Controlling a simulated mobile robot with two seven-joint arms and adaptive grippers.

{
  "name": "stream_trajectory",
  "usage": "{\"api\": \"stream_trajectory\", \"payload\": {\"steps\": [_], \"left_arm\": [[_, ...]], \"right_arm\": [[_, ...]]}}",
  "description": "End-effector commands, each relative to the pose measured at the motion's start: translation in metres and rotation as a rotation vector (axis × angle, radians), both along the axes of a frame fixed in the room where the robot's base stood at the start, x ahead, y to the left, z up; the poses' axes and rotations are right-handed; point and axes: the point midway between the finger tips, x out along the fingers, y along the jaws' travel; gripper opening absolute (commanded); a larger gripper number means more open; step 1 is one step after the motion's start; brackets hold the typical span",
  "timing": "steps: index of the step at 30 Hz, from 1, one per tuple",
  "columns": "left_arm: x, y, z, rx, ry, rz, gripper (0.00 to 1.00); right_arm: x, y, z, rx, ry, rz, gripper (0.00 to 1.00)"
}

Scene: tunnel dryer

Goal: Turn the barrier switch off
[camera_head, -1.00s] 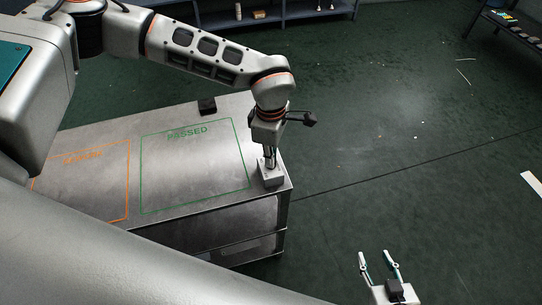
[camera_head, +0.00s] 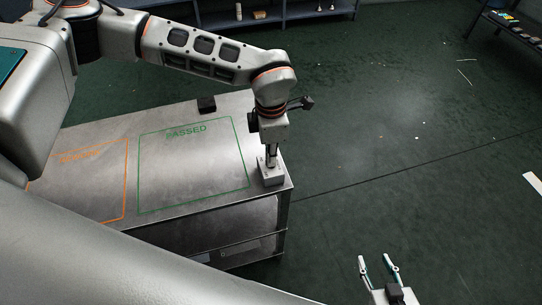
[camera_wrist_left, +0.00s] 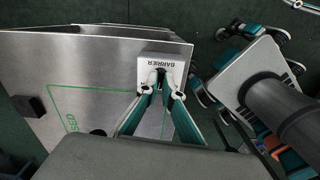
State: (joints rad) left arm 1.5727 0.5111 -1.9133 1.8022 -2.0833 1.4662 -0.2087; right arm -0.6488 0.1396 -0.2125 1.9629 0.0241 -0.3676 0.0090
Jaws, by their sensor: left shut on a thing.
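The barrier switch (camera_head: 271,178) is a small light grey box at the right end of the metal table. In the left wrist view its top (camera_wrist_left: 160,62) carries the label BARRIER. My left gripper (camera_head: 271,160) points down at the box from above. In the left wrist view its fingers (camera_wrist_left: 160,84) are closed together at the middle of the box, shut on the switch's lever, which they mostly hide. Which way the lever stands cannot be told. My right gripper (camera_head: 378,264) is open and empty, low over the floor at the bottom right.
The metal table (camera_head: 215,204) has a green PASSED outline and an orange outline. A small black block (camera_head: 207,104) stands at its back edge. A shelf (camera_head: 290,14) stands at the back, a rack (camera_head: 510,30) at the top right. Floor right of the table is mostly clear.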

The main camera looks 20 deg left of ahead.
Motion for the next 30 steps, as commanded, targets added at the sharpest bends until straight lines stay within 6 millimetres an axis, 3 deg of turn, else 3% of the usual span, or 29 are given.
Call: {"api": "stream_trajectory", "payload": {"steps": [18,30], "left_arm": [[0.001,-0.001,0.001,-0.003,-0.002,0.542,0.0],[0.001,-0.001,0.001,-0.003,-0.003,0.718,0.0]], "right_arm": [[-0.002,0.0,-0.012,0.0,0.007,0.0,0.4],[-0.003,0.0,-0.014,-0.001,0.008,0.0,0.4]]}}
